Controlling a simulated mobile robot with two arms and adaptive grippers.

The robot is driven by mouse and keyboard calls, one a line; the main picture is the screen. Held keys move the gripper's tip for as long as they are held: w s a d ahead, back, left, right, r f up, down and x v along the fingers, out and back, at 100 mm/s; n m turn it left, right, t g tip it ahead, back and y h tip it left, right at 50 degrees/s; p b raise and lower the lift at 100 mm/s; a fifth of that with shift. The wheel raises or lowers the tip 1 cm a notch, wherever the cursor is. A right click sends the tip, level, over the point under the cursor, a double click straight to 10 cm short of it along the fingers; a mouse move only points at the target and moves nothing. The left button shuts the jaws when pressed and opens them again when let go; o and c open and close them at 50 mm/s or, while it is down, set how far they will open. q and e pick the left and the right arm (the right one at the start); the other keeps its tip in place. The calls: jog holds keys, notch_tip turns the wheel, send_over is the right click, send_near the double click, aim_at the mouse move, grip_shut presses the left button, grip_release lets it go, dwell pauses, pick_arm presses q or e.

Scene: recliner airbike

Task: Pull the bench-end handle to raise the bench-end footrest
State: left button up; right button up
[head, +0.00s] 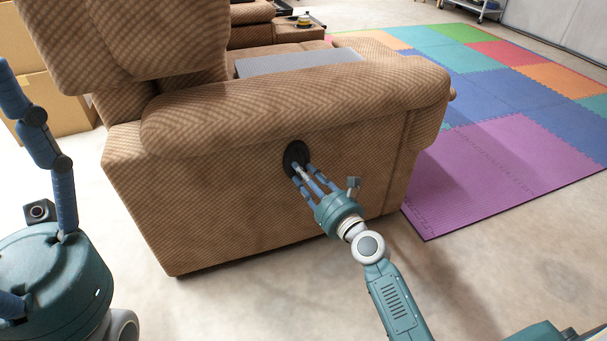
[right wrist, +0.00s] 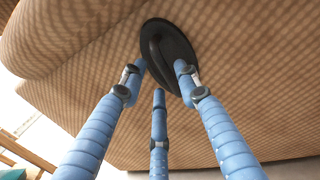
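The bench-end handle is a dark oval cup with a raised bar, set in the side of the brown patterned bench end. It shows in the head view (head: 296,158) and in the right wrist view (right wrist: 157,48). My right gripper (head: 306,170) is at the handle, also seen in the right wrist view (right wrist: 160,76). Its fingertips stand apart, one at each side of the bar and one below. I cannot tell whether they touch it. The footrest is not visible from this side.
The sofa's padded armrest (head: 300,110) overhangs the handle. A grey panel (head: 300,62) lies on the seat. Coloured foam mats (head: 500,165) cover the floor at right. Cardboard boxes (head: 50,105) stand at the back left. The concrete floor in front is clear.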

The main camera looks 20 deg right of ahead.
jog(key=v, duration=1.2)
dwell(0.3)
